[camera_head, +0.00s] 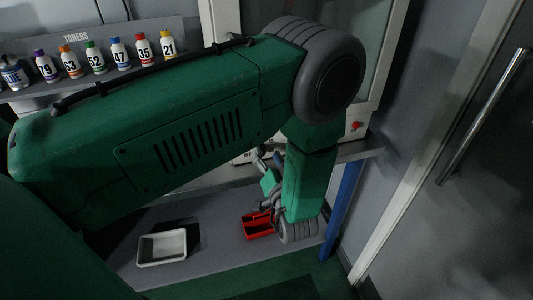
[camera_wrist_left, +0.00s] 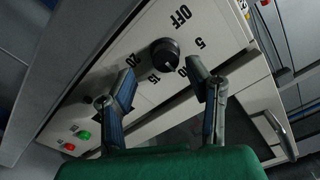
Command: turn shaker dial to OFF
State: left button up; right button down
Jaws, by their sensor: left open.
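The shaker dial (camera_wrist_left: 163,54) is a dark round knob on a pale panel (camera_wrist_left: 118,52) in the left wrist view. OFF and several numbers are printed around it. A small light mark shows on its lower side, but I cannot tell exactly where it points. My left gripper (camera_wrist_left: 160,72) is open, with one finger on each side below the dial; contact is not clear. In the head view my left gripper (camera_head: 266,162) is small, below my large green arm, close to the white machine front (camera_head: 243,158). The dial is hidden there. My right gripper is not in view.
A red button (camera_wrist_left: 70,147) and a green button (camera_wrist_left: 84,135) are on the same panel. A row of toner bottles (camera_head: 116,51) stands at the upper left. A white tray (camera_head: 143,247) and a red container (camera_head: 257,226) sit low, near my forearm. A door handle (camera_head: 482,115) is at right.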

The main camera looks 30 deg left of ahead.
pick_arm(q)
jog(key=shift+w, duration=0.1)
jog(key=shift+a, duration=0.2)
jog(key=shift+a+f, duration=0.2)
jog(key=shift+a, duration=0.6)
jog(key=shift+c, duration=0.4)
jog(key=shift+a+f, duration=0.1)
jog(key=shift+a, duration=0.25)
grip_shut()
jog(key=shift+d, duration=0.5)
jog(key=shift+d+r, duration=0.1)
jog(key=shift+r, duration=0.1)
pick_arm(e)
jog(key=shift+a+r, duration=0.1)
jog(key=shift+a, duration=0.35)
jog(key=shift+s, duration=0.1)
